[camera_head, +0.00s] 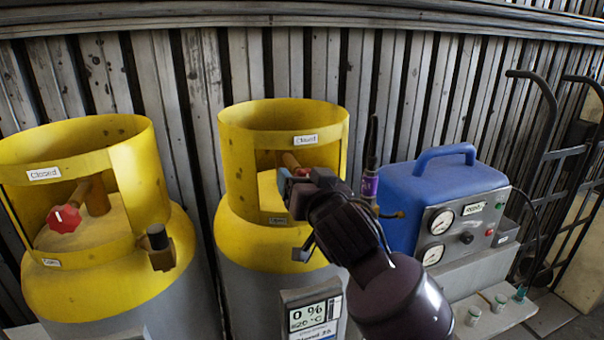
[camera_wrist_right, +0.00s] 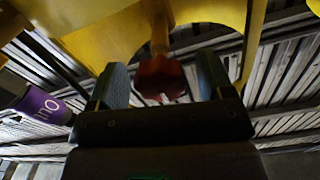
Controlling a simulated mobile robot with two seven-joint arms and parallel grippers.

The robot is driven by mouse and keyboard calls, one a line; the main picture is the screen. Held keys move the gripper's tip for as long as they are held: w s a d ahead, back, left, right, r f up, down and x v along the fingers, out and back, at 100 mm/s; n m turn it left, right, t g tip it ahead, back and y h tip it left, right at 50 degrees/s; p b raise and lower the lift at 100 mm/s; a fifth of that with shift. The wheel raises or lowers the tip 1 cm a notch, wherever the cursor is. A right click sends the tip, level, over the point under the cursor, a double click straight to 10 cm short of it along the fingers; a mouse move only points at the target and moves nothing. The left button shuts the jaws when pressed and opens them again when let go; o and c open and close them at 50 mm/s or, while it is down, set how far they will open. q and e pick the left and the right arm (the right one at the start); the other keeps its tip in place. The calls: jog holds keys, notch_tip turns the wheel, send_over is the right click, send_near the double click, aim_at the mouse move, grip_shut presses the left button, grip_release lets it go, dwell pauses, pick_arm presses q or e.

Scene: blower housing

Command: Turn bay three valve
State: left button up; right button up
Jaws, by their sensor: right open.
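Two yellow-topped gas cylinders stand in the head view, one at the left (camera_head: 80,270) and one in the middle (camera_head: 238,235). The left one has a red valve knob (camera_head: 65,218) inside its collar. My right gripper (camera_head: 290,178) is at the collar opening of the middle cylinder and hides most of its valve; a bit of the brass stem (camera_head: 291,161) shows. In the right wrist view, the red valve knob (camera_wrist_right: 160,78) lies between the two open fingers (camera_wrist_right: 158,85). Contact cannot be told. My left gripper is not in view.
A blue machine (camera_head: 420,195) with gauges stands right of the middle cylinder. A purple-labelled item (camera_head: 370,184), also in the wrist view (camera_wrist_right: 43,106), is close beside my right gripper. A display reading 0 % (camera_head: 312,315) is in front. A black hand truck (camera_head: 560,150) stands at right.

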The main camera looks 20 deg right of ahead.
jog(key=shift+w, duration=0.8)
jog(key=c, duration=0.9)
